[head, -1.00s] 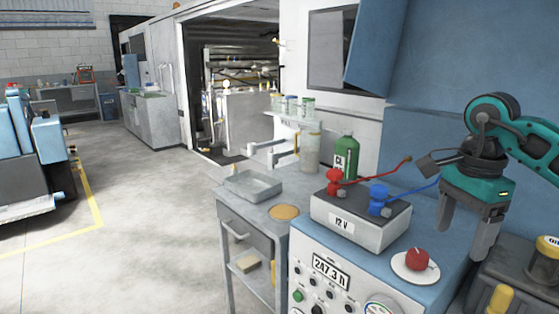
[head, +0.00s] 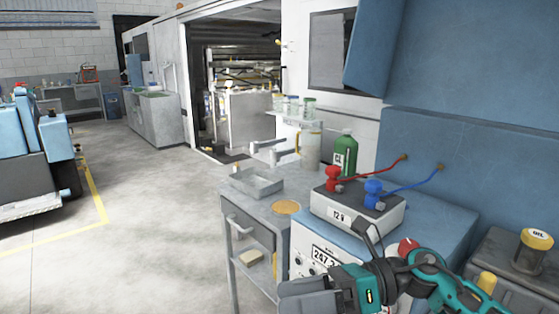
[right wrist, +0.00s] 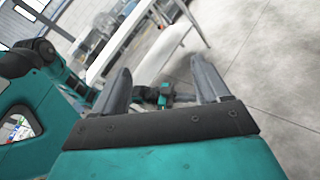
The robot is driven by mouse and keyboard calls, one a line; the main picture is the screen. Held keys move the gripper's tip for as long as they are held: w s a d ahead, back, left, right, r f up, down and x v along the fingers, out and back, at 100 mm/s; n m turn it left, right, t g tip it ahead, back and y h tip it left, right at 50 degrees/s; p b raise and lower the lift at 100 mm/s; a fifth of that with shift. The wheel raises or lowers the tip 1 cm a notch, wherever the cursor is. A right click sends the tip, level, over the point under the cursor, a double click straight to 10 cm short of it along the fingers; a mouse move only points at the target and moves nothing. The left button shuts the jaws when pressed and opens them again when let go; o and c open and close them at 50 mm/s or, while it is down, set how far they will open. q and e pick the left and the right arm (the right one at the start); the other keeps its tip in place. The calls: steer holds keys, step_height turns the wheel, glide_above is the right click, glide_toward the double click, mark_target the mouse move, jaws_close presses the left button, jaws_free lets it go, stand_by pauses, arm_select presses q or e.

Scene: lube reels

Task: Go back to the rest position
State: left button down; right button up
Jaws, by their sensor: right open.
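My right gripper (head: 308,297) is low in the head view, in front of the blue cabinet's front panel, with its fingers pointing left. In the right wrist view its two grey fingers (right wrist: 160,88) stand wide apart with nothing between them. My right arm comes in from the lower right and partly hides the red knob (head: 408,247) and the panel below it. My left gripper is not in the head view.
A 12 V battery box (head: 352,216) with red and blue clamps stands on the blue cabinet (head: 440,222). A grey cart (head: 240,205) holds a metal tray (head: 256,184). A green bottle (head: 346,155) stands behind. Open floor (head: 140,220) lies left.

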steer(key=s+d+f+n+t+h+p, duration=0.1)
steer(key=d+f+n+t+h, duration=0.65)
steer(key=n, duration=0.85)
steer(key=s+d+f+n+t+h+p, duration=0.1)
steer(key=d+f+n+t+h, duration=0.4)
steer(key=f+n+t, duration=0.8)
steer(key=s+d+f+m+g+h, duration=0.2)
steer(key=s+f+m+g, duration=0.1)
steer(key=s+f+g, duration=0.3)
steer(key=s+g, duration=0.2)
steer(key=s, duration=0.1)
steer(key=shift+s+d+m, duration=0.15)
steer(key=shift+d+m, duration=0.1)
steer(key=shift+m, duration=0.05)
steer(key=shift+f, duration=0.15)
steer(key=shift+c, duration=0.3)
